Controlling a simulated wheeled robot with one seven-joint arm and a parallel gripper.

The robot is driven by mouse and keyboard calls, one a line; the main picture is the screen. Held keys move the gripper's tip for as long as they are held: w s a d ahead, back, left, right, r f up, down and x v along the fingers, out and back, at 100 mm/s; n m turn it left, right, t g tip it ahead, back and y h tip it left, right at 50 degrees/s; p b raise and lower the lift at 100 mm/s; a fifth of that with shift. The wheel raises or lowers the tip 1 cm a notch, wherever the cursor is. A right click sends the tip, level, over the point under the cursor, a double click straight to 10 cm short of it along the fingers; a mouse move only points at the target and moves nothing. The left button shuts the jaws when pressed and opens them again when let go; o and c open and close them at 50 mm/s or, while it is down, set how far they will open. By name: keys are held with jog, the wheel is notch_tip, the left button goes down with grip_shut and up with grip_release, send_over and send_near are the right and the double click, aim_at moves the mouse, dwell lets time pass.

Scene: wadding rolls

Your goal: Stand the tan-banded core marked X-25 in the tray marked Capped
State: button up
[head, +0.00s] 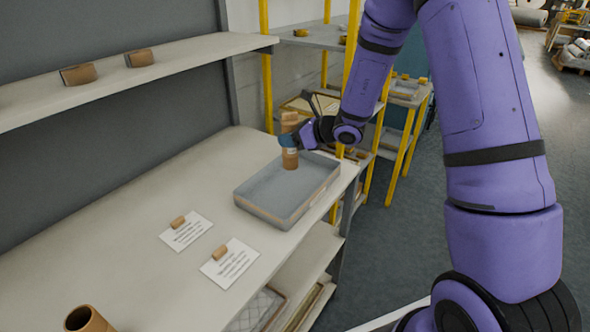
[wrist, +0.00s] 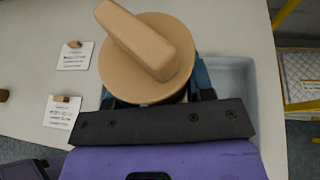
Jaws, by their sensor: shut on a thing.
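My gripper (head: 291,140) is shut around a brown core (head: 290,158), which stands upright in its grip. In the wrist view the core's top shows as a round tan cap (wrist: 114,58) with a raised bar across it, between the blue fingers (wrist: 155,92). A pale label patch shows on the core's side, but I cannot read it. The core is over the far part of the shallow grey tray (head: 262,204); I cannot tell if its bottom touches the tray floor. The tray also shows in the wrist view (wrist: 235,75), partly hidden by my gripper. No tray marking is readable.
Two printed cards (head: 186,232) (head: 232,266) with small brown blocks lie on the bench (head: 130,220). Another hollow brown core (head: 88,320) stands at the front left. A wall shelf (head: 150,68) runs above the bench; yellow-framed racks (head: 265,60) stand behind.

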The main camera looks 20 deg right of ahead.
aim_at(297, 160)
jog(key=shift+f, duration=4.05)
jog(key=shift+f, duration=0.15)
jog(key=o, duration=0.9)
